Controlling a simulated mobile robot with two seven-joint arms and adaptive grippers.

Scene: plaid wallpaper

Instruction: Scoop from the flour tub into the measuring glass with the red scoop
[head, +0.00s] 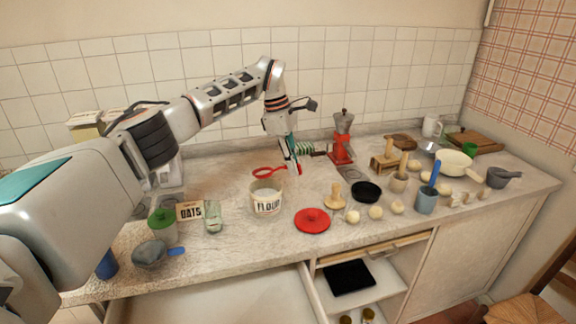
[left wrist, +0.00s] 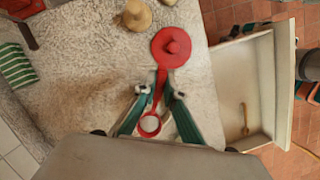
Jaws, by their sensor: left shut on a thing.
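My left gripper (head: 292,166) is shut on the red scoop (head: 267,172), which it holds above the counter near the flour tub. The scoop also shows between the fingers in the left wrist view (left wrist: 150,124), with a pale patch inside its ring; I cannot tell if that is flour. The flour tub (head: 267,200) is clear, labelled FLOUR, open and holds white flour. It stands just below and in front of the scoop. The measuring glass (head: 213,219) is small and clear, standing left of the tub beside the OATS label. My right gripper is not in view.
A red lid (head: 312,220) lies right of the tub. A wooden stamp (head: 335,197), black pan (head: 367,192) and several pale balls are farther right. A green-lidded jar (head: 162,224) stands left. A drawer below is open.

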